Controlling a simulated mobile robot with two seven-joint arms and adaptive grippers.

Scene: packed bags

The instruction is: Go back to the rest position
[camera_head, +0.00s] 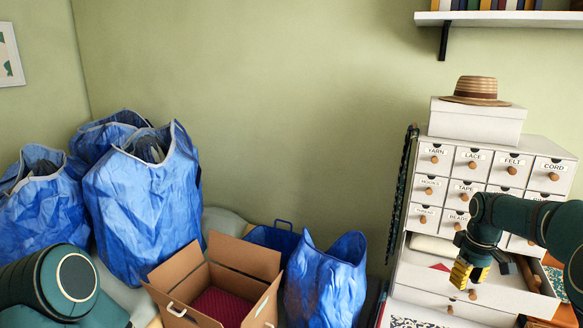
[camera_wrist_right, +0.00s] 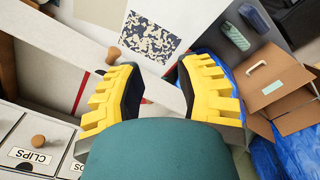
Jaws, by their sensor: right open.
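My right gripper (camera_head: 469,272) hangs in front of the white drawer cabinet (camera_head: 497,200), over its pulled-out lower drawer. It also shows in the right wrist view (camera_wrist_right: 155,85), where its yellow ridged fingers stand apart with nothing between them. Part of my left arm (camera_head: 60,285) shows at the lower left of the head view. My left gripper is outside the frame.
A straw hat (camera_head: 476,91) lies on a white box (camera_head: 477,119) atop the cabinet. An open cardboard box (camera_head: 225,280) stands among blue bags (camera_head: 145,205). A shelf (camera_head: 500,19) juts out above. The wall area between bags and cabinet is bare.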

